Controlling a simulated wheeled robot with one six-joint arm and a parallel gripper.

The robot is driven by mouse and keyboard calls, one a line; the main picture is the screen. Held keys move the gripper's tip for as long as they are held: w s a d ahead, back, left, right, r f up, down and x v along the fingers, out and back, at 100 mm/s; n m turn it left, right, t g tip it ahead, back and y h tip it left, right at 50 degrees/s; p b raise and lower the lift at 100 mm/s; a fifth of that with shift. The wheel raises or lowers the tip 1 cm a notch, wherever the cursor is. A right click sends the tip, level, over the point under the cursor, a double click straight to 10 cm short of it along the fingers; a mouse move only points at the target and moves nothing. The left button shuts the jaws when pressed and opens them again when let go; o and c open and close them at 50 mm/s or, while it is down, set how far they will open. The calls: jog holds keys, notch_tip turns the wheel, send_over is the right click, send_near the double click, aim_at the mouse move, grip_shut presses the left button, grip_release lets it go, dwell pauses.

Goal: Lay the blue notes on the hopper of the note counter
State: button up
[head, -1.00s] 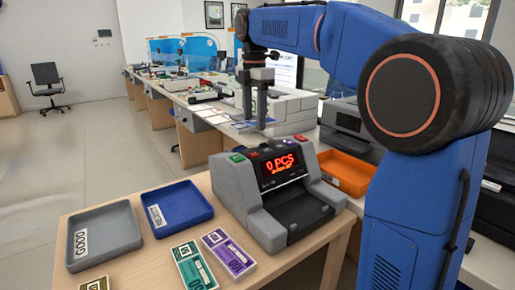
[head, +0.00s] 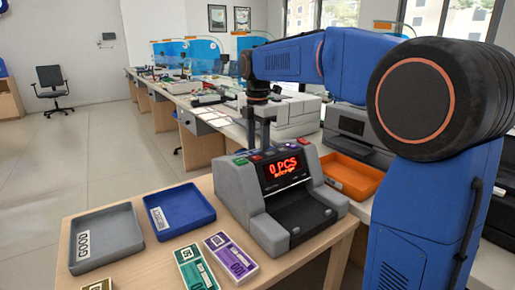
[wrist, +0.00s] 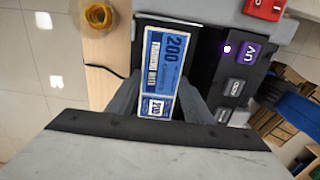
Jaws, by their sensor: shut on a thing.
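The note counter (head: 262,225) stands on the wooden table, its red display reading 0 PCS. My gripper (head: 258,143) is low at the back top of the counter, and its tips are partly hidden behind the machine. In the wrist view my gripper (wrist: 158,98) is shut on the blue notes (wrist: 166,62), a banded bundle marked 200. The notes lie over the dark hopper area (wrist: 203,60) beside the counter's buttons. I cannot tell whether they touch it. The notes are not visible in the head view.
A grey tray marked GOOD (head: 106,236) and a blue tray (head: 180,211) lie left of the counter. Green notes (head: 196,269) and purple notes (head: 231,253) lie in front. An orange tray (head: 352,176) is behind right. A yellow roll (wrist: 97,17) shows in the wrist view.

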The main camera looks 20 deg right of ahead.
jog(key=shift+f, duration=0.15)
jog(key=o, duration=1)
jog(key=shift+o, duration=0.2)
notch_tip(320, 180, up, 12)
jog(key=shift+s, duration=0.1)
